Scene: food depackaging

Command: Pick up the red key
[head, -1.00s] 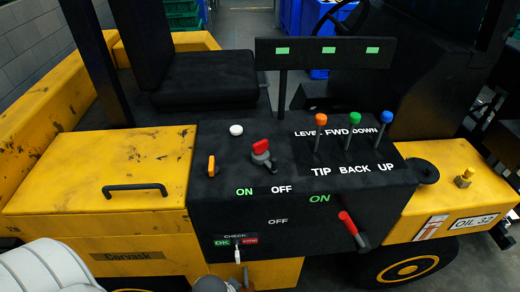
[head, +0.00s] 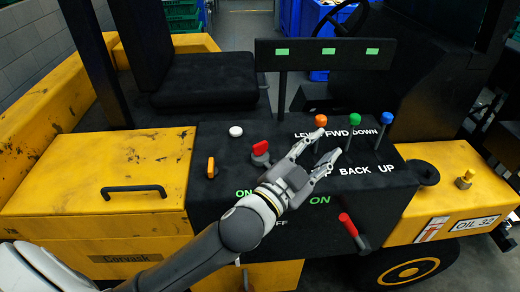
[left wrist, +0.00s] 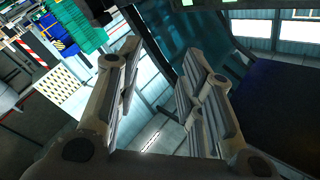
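The red key (head: 261,147) sits on a dark grey base on the black control panel (head: 225,160), between the white button and the lever group. Part of its base is close to my forearm and hand in the head view. My left gripper (head: 330,145) is open and empty, with its fingers to the right of the key, over the lever labels. In the left wrist view my left gripper (left wrist: 160,55) is open with nothing between the fingers. The key does not show there. My right gripper is not in view.
Orange (head: 321,121), green (head: 355,119) and blue (head: 387,118) knobbed levers stand near my fingertips. A red-handled lever (head: 350,226) is on the panel front. A yellow switch (head: 211,167) and a white button (head: 236,131) lie left of the key.

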